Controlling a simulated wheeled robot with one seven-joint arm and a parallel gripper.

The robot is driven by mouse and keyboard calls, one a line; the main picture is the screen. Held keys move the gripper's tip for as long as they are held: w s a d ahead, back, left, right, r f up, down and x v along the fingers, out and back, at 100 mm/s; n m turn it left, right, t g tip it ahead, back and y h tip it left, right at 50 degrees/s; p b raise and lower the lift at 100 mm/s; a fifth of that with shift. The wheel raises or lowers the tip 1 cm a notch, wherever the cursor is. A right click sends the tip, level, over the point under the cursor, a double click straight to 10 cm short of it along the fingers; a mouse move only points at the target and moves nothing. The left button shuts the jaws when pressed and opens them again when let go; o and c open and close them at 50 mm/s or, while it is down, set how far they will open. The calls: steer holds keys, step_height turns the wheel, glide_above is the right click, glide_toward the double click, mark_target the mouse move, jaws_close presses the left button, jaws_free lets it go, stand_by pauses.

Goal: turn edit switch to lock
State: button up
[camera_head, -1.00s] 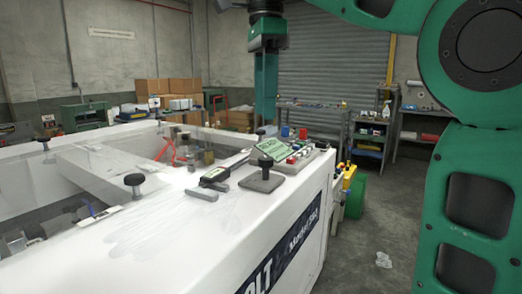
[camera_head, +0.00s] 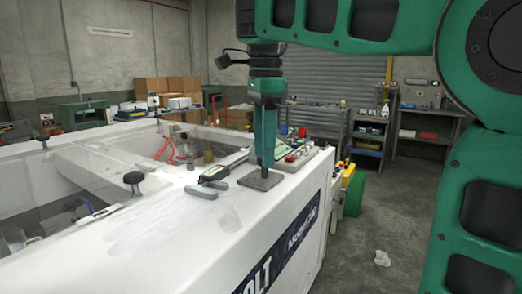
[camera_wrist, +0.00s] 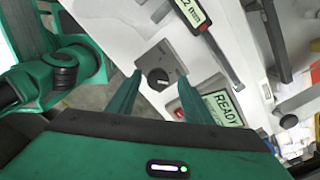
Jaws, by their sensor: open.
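A grey square plate (camera_wrist: 170,57) with a round black knob (camera_wrist: 158,79) is on the white machine top in the wrist view. The knob has a pale pointer mark; any lettering around it is too small to read. In the head view the plate (camera_head: 260,182) lies near the machine's front edge, and my fingers hide the knob. My gripper (camera_head: 265,170) points down just over the plate. In the wrist view my gripper (camera_wrist: 160,75) is open and empty, one green finger on each side of the knob. I cannot tell whether the fingers touch it.
A digital caliper (camera_head: 212,174) lies left of the plate. A READY display (camera_wrist: 222,107) stands on the control panel close to my right finger in the wrist view. A black clamp knob (camera_head: 133,180) rises farther left. White surface in front of the plate is clear.

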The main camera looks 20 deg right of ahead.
steer(key=c, duration=1.1)
steer(key=shift+o, duration=0.2)
steer(key=shift+n, duration=0.4)
steer(key=n, duration=0.3)
steer(key=shift+n, duration=0.3)
steer(key=n, duration=0.4)
steer(key=shift+n, duration=0.3)
steer(key=n, duration=0.4)
steer(key=shift+f+n, duration=0.1)
steer(key=shift+n, duration=0.2)
steer(key=shift+s+f+n, duration=0.1)
steer(key=shift+f+n, duration=0.05)
steer(key=shift+n, duration=2.05)
